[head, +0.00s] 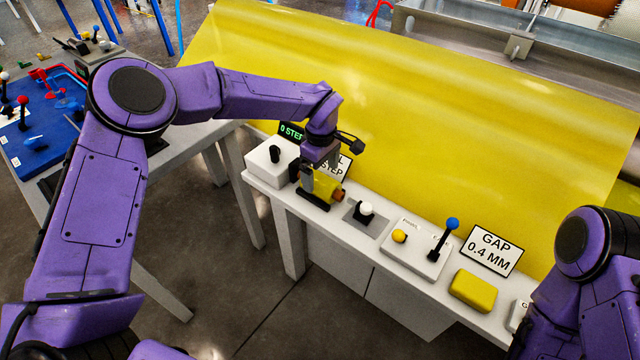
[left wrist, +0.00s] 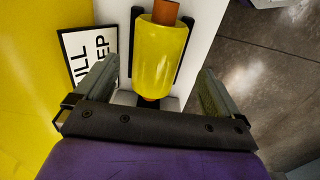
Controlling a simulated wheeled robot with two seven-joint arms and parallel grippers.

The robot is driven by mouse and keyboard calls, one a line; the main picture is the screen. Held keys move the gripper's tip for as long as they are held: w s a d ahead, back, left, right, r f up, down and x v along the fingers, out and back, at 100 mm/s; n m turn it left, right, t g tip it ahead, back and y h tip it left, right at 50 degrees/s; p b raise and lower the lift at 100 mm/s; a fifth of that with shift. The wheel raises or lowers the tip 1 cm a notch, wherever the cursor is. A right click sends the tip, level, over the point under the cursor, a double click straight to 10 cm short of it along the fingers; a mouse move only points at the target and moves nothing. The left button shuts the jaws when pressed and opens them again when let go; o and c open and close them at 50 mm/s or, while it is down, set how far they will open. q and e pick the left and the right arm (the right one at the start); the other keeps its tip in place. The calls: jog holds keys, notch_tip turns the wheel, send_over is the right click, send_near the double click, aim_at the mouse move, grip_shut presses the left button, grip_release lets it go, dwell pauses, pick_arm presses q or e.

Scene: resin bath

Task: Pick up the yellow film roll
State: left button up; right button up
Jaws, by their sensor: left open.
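The yellow film roll (head: 324,186) lies on a small holder on the white bench, with its orange-brown core showing at the end. In the left wrist view the roll (left wrist: 160,58) lies between the fingers, its core showing at both ends, with dark upright parts of the holder beside it. My left gripper (head: 318,180) is open and comes down over the roll from above. In the left wrist view its two fingers (left wrist: 157,88) stand apart on either side of the roll's near end, with gaps to the roll. My right gripper is not in view; only its purple arm shows.
A large yellow sheet (head: 430,110) rises behind the bench (head: 335,222). On the bench stand a white box with a black knob (head: 270,160), a white knob (head: 366,208), a blue-tipped lever (head: 452,224), a GAP sign (head: 490,249) and a yellow block (head: 473,290).

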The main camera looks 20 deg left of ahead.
aim_at(321, 177)
pick_arm(q)
jog(key=f, duration=0.2)
jog(key=w+f, duration=0.1)
jog(key=shift+f, duration=0.4)
jog(key=shift+a+f, duration=0.1)
jog(key=shift+f, duration=0.1)
jog(key=shift+s+r, duration=0.2)
jog(key=shift+s, duration=0.1)
jog(key=shift+w+f, duration=0.1)
jog(key=c, duration=1.3)
jog(key=shift+c, duration=0.3)
